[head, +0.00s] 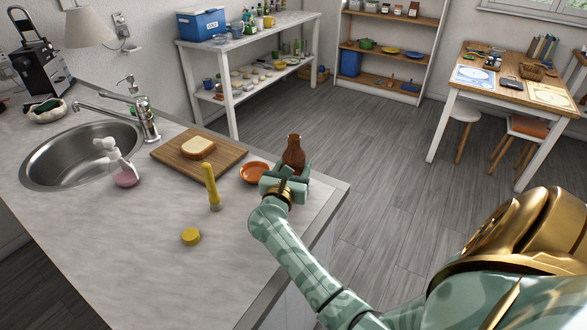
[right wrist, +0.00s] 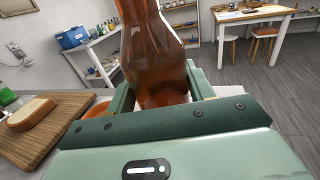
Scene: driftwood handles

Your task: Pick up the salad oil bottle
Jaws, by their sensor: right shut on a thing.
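The salad oil bottle (head: 293,152), brown and see-through with a narrowing neck, stands upright near the right edge of the counter. My right gripper (head: 286,181) is shut on its lower part. In the right wrist view the bottle (right wrist: 153,50) rises between the two fingers (right wrist: 160,92), and its top is out of the frame. The gripper hides the bottle's base in the head view, so I cannot tell whether it touches the counter. My left gripper is not in view.
An orange-brown dish (head: 255,172) lies just left of the bottle. A cutting board (head: 176,165) with bread (head: 198,147), a yellow-handled item (head: 211,186), a yellow disc (head: 191,236) and a pink soap bottle (head: 124,172) are on the counter (head: 120,250). Its front middle is clear.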

